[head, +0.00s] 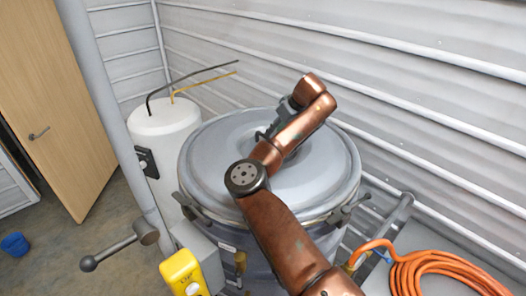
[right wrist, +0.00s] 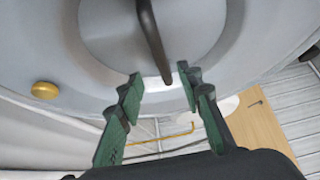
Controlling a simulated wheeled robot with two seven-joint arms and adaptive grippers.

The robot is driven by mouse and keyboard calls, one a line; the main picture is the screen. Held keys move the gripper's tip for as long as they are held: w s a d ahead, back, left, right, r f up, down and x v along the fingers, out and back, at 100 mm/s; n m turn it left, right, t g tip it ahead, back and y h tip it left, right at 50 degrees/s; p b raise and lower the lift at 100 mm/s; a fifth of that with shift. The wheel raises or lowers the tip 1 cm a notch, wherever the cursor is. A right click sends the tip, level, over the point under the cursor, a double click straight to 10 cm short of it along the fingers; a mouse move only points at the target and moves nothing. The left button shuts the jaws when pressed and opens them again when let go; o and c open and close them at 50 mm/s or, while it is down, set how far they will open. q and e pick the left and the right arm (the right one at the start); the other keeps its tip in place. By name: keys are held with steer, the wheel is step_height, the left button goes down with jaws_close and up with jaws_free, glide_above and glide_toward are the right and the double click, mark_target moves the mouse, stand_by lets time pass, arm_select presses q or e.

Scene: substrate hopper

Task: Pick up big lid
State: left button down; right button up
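The big lid (head: 215,155) is a wide round grey disc lying flat on top of the metal hopper drum (head: 225,235). In the right wrist view the lid (right wrist: 60,45) fills the upper part, with a dark curved handle (right wrist: 152,40) on it. My right arm reaches over the lid, and its links hide part of the lid's middle in the head view. My right gripper (right wrist: 160,78) is open and empty. Its green-padded fingers point at the handle, and the handle's near end shows between the fingertips. I cannot tell how deep it sits. My left gripper is not in view.
A white tank (head: 163,135) with black and yellow pipes stands behind left. A yellow box (head: 182,272) and a lever with a ball end (head: 110,252) are at the front left. An orange hose coil (head: 435,270) lies at the right. Corrugated walls close in behind.

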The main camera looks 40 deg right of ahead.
steer(key=shift+p+x, duration=0.3)
steer(key=shift+x, duration=0.65)
steer(key=x, duration=0.1)
steer(key=p+x, duration=0.2)
steer(key=x, duration=0.1)
steer(key=shift+s+a+f, duration=0.15)
steer(key=shift+s+f, duration=0.2)
steer(key=shift+w+f, duration=0.2)
steer(key=shift+f, duration=0.15)
steer(key=shift+c, duration=0.2)
jaws_close()
steer(key=shift+r, duration=0.25)
steer(key=shift+w, duration=0.1)
